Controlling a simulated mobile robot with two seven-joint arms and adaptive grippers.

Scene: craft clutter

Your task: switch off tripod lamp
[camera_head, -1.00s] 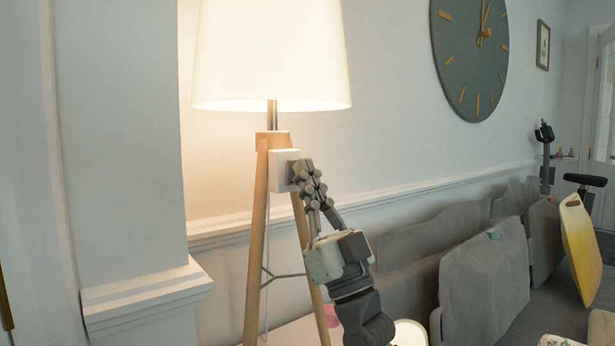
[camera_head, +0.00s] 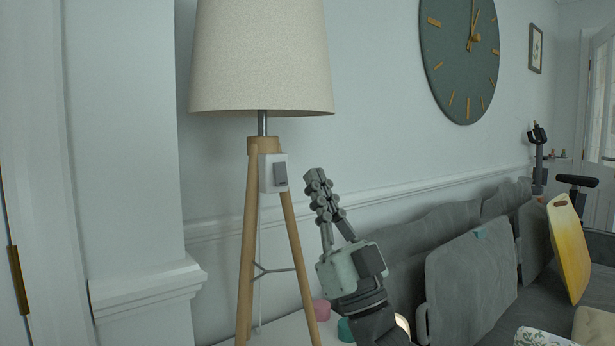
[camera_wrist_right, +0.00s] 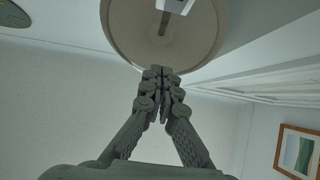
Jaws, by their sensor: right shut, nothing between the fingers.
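The tripod lamp stands at the left centre of the head view, with a beige shade (camera_head: 262,60) and wooden legs (camera_head: 249,235). The shade is dark, with no glow. A white switch box (camera_head: 267,174) with a grey rocker (camera_head: 280,174) sits below the lamp's neck. My right gripper (camera_head: 314,176) is shut and empty, just right of the switch box and apart from it. In the right wrist view the closed fingertips (camera_wrist_right: 160,75) show against the underside of the lampshade (camera_wrist_right: 130,35). My left gripper is not in view.
A grey sofa with cushions (camera_head: 470,285) fills the lower right, with a yellow-and-wood board (camera_head: 568,245) on it. A pink object (camera_head: 321,310) and a teal object (camera_head: 345,330) stand beside the lamp's legs. A wall ledge (camera_head: 150,285) is at left; a clock (camera_head: 460,60) hangs above.

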